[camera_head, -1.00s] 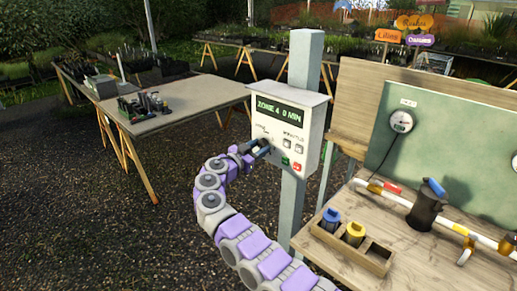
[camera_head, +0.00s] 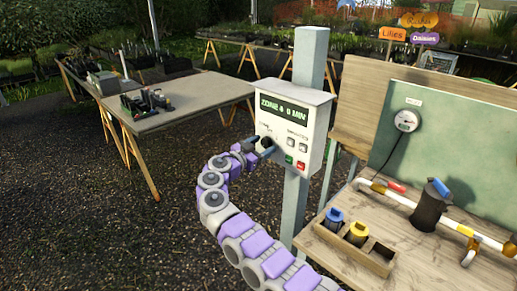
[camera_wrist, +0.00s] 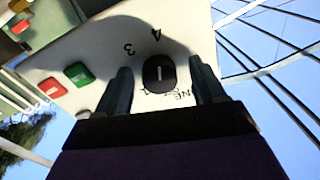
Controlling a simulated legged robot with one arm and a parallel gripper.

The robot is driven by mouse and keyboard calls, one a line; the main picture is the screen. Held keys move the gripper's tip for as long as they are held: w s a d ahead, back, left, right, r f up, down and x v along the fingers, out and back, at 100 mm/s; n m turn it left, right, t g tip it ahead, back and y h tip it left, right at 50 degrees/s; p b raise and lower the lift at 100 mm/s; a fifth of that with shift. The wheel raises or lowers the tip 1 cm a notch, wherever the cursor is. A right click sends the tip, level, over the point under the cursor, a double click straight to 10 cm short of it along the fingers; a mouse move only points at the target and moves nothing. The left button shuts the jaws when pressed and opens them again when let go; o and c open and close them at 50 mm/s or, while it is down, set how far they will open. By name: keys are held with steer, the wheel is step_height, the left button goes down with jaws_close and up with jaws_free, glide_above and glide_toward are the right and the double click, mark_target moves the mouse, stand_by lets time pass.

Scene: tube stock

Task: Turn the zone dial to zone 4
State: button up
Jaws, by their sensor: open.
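The white control box (camera_head: 291,126) hangs on a grey post, its green display reading what looks like "ZONE 4 0 MIN". The black zone dial (camera_wrist: 160,73) shows in the wrist view with a light pointer mark, the printed 4 above it and 3 to its upper left. In the head view the dial (camera_head: 266,142) is partly covered by my gripper. My gripper (camera_wrist: 160,88) is open, with one finger on each side of the dial and gaps visible between the fingers and the dial.
Green (camera_wrist: 79,73) and red (camera_wrist: 53,88) buttons sit on the panel beside the dial. A wooden bench with a pipe (camera_head: 400,200), a black cylinder (camera_head: 430,208) and a tray with blue and yellow items (camera_head: 382,262) stands at right. A table (camera_head: 185,100) stands at left.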

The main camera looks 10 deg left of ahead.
steer(key=shift+s, duration=0.1)
steer(key=p+v, duration=0.1)
steer(key=v, duration=1.6)
steer(key=shift+a, duration=0.25)
